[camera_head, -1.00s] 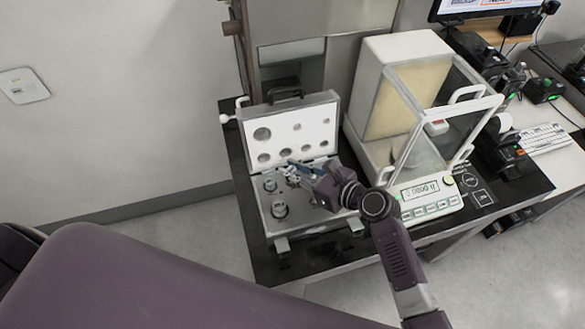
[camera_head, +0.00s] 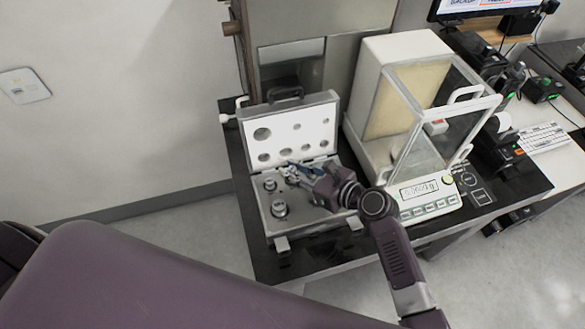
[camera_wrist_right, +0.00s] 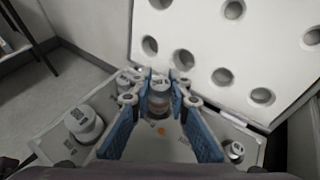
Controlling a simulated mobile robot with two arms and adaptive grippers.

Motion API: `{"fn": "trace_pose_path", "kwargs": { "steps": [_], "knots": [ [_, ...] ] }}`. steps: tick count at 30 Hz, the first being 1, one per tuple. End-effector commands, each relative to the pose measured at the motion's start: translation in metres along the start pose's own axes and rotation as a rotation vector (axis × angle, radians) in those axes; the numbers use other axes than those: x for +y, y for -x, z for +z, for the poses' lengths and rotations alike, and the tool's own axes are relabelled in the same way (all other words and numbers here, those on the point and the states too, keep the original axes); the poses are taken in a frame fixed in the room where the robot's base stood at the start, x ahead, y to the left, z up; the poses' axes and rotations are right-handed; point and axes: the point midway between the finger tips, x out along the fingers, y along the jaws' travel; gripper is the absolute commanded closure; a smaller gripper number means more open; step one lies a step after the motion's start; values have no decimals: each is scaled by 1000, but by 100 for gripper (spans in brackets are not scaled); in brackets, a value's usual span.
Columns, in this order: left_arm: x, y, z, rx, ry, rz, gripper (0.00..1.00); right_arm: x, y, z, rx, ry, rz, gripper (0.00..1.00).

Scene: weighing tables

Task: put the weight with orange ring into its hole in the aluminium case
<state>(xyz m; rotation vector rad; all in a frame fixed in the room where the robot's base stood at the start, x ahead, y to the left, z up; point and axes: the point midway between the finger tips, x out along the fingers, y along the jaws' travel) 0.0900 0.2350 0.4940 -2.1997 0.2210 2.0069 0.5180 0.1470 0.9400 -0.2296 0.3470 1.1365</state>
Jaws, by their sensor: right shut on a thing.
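The open aluminium case (camera_head: 262,217) stands on the black table, and its lower part holds several metal weights. In the right wrist view, my right gripper (camera_wrist_right: 160,92) is shut on a metal weight (camera_wrist_right: 159,101) with a faint brownish band, held upright between the blue fingertips. I cannot clearly tell its ring colour. A small orange mark (camera_wrist_right: 161,131) shows on the case surface just below it. The weight's base and any gap to the hole are not clear. In the head view, my right gripper (camera_head: 290,170) is over the case near the lid hinge. My left gripper is not in view.
The white lid (camera_wrist_right: 200,50) with round recesses rises just behind the gripper. A large weight (camera_head: 279,209) stands at the case's front left, and a smaller one (camera_wrist_right: 235,151) at the right. A balance with a glass shield (camera_head: 420,150) stands right of the case.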

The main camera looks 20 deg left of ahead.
Motion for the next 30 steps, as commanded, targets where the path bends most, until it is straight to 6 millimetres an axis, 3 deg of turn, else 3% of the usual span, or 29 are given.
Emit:
{"fn": "trace_pose_path", "kwargs": {
  "steps": [30],
  "knots": [
    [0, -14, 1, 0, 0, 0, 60, 0, -11, -25, -2, -1, -1, 100]
  ]
}}
